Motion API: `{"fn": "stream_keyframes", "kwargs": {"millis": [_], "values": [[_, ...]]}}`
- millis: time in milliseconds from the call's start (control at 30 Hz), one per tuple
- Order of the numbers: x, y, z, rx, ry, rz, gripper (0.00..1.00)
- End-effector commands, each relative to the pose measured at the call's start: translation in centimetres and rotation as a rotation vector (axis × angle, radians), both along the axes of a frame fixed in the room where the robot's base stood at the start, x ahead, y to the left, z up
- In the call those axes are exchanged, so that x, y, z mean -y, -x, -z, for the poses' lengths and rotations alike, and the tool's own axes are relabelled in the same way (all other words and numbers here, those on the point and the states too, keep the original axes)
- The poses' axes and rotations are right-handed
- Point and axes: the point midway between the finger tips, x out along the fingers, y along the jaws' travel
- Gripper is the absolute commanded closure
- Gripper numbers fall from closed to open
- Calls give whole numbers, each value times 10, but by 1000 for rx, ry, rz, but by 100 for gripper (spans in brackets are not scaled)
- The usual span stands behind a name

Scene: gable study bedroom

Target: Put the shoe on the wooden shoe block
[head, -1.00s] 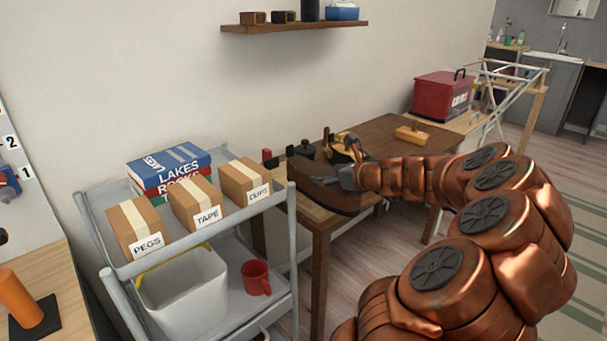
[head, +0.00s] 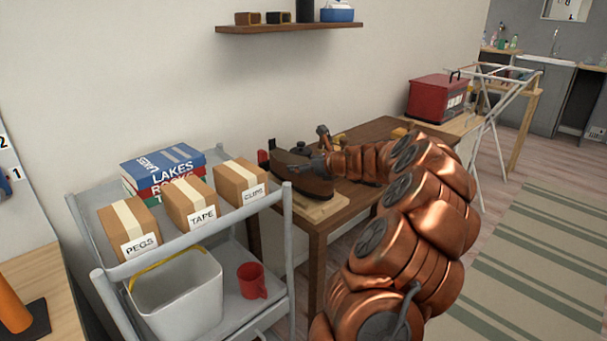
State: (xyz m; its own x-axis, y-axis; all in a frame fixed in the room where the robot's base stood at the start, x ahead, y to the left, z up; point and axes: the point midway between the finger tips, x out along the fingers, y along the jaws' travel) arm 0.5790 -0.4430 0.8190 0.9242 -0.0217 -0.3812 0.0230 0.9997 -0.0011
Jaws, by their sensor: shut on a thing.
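The dark brown shoe (head: 303,183) is at the near left end of the dark wooden table (head: 318,235). A pale, flat wooden block (head: 324,210) shows just below and to the right of the shoe's lower edge; I take it as the shoe block. The shoe is over this block, but I cannot tell whether it rests on it or hangs slightly above. My gripper (head: 313,165) is shut on the shoe's upper side, with my arm reaching in from the right. The fingertips are small and partly hidden against the shoe.
Small dark and red items (head: 266,157) and a hammer-like tool (head: 324,132) stand behind the shoe. A grey trolley (head: 287,215) with labelled boxes (head: 188,202) is close on the left. A red toolbox (head: 437,97) is at the back. A wall shelf (head: 290,27) hangs above.

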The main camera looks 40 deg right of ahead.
Motion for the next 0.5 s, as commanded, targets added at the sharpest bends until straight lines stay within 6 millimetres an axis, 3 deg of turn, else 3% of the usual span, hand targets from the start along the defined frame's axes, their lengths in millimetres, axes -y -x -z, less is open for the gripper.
{"fn": "stream_keyframes", "kwargs": {"millis": [167,500], "values": [[0,0,22,1,-1,-1,78],[0,0,24,1,-1,-1,78]]}}
